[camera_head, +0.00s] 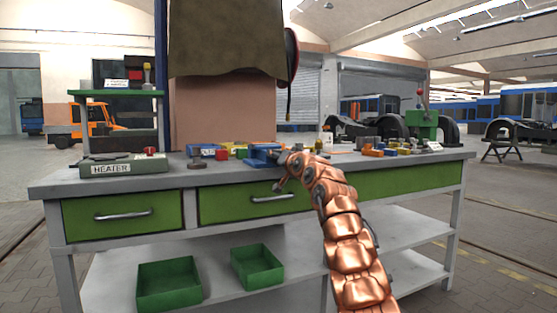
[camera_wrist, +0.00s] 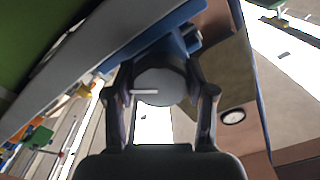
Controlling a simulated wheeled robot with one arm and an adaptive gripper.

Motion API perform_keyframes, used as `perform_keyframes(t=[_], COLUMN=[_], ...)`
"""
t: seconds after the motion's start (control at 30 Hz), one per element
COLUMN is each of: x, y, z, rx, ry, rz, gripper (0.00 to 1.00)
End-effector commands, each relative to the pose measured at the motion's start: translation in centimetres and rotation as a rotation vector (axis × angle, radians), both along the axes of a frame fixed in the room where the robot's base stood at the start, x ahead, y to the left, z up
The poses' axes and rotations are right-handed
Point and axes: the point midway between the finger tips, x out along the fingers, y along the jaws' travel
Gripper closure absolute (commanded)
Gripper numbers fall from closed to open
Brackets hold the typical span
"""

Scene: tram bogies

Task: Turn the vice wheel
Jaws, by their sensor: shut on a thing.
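The blue vice (camera_head: 262,155) stands on the bench top near its front edge. In the wrist view its blue body (camera_wrist: 172,42) lies beyond the wheel. The vice wheel (camera_wrist: 160,88) is a grey round disc with a pale line across its face. My gripper (camera_head: 284,160) is at the right end of the vice, and in the head view it hides the wheel. In the wrist view my gripper (camera_wrist: 160,80) has one finger on each side of the wheel and is shut on it.
The grey bench (camera_head: 110,182) has green drawers and a lower shelf with green trays (camera_head: 168,284). A heater box (camera_head: 122,165) stands at the left of the top. Several small parts and a green machine (camera_head: 422,124) stand to the right.

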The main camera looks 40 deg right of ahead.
Motion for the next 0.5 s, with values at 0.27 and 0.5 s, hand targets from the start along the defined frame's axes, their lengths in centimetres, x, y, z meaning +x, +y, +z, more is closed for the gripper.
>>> perform_keyframes(t=[0.27, 0.5], x=[-0.01, 0.03], y=[-0.05, 0.02], z=[-0.10, -0.05], rx=[0.002, 0.001], ry=[0.002, 0.000], rz=[0.000, 0.001], gripper=[0.20, 0.20])
